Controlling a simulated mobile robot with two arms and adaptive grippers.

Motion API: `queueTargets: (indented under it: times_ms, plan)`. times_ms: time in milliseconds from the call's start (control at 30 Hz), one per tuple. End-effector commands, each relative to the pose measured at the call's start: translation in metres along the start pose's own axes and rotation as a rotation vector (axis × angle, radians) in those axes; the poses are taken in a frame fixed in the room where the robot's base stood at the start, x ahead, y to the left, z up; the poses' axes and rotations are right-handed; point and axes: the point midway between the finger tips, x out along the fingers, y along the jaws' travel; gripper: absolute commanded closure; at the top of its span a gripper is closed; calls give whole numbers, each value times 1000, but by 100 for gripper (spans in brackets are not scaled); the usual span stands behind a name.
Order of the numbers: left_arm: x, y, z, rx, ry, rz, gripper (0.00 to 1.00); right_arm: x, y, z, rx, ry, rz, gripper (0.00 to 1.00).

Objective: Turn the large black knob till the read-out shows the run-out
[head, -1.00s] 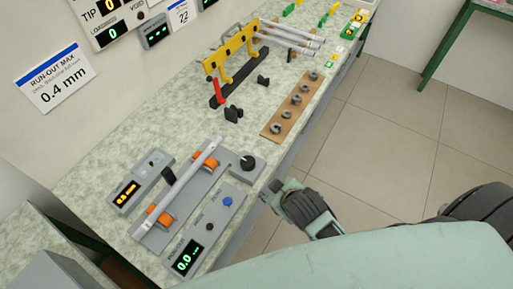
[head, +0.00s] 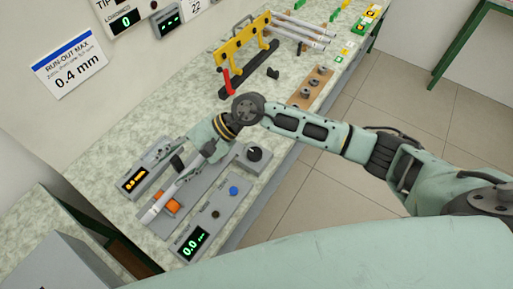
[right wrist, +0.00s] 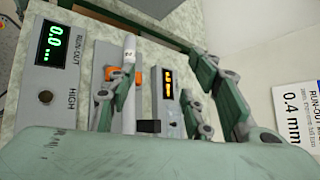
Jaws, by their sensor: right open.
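The large black knob (head: 254,153) sits on a grey block at the right end of the rod fixture, uncovered. The green run-out read-out (head: 193,243) shows 0.0; it also shows in the right wrist view (right wrist: 52,45). A light rod (head: 160,204) lies on orange rollers (head: 173,206); the rod is also in the right wrist view (right wrist: 129,48). My right gripper (head: 207,150) hangs over the far end of the rod, left of the knob, and hides that part. Its fingers (right wrist: 163,78) are spread and empty. The knob is not evident in the right wrist view. My left gripper is not in view.
An amber display box (head: 133,181) stands left of the rod. The read-out panel has a blue button (head: 233,191) and a dark one (head: 215,214). A yellow rack (head: 243,42) and a brown board with rings (head: 312,87) stand farther back. A run-out card (head: 69,66) reads 0.4 mm.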

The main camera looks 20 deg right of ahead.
Motion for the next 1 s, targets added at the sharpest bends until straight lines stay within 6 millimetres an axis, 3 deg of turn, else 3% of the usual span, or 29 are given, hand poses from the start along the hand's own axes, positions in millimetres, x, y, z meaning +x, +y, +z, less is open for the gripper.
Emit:
queueTargets:
  times_ms: [33, 100, 200, 300, 400, 533, 1000]
  plan:
    - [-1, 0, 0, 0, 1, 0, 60, -16, 18, -33, -150, 111, 145, 53]
    - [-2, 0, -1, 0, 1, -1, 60, -46, 45, -77, -324, 238, 356, 53]
    - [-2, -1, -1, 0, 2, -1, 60, -98, 67, -126, -484, 372, 615, 53]
    - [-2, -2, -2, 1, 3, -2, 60, -140, 77, -154, -559, 447, 788, 53]
    - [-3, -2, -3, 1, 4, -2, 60, -160, 81, -166, -587, 479, 872, 53]
    - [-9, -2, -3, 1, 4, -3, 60, -161, 88, -173, -592, 483, 897, 53]
    - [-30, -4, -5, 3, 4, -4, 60, -124, 124, -211, -592, 480, 889, 53]
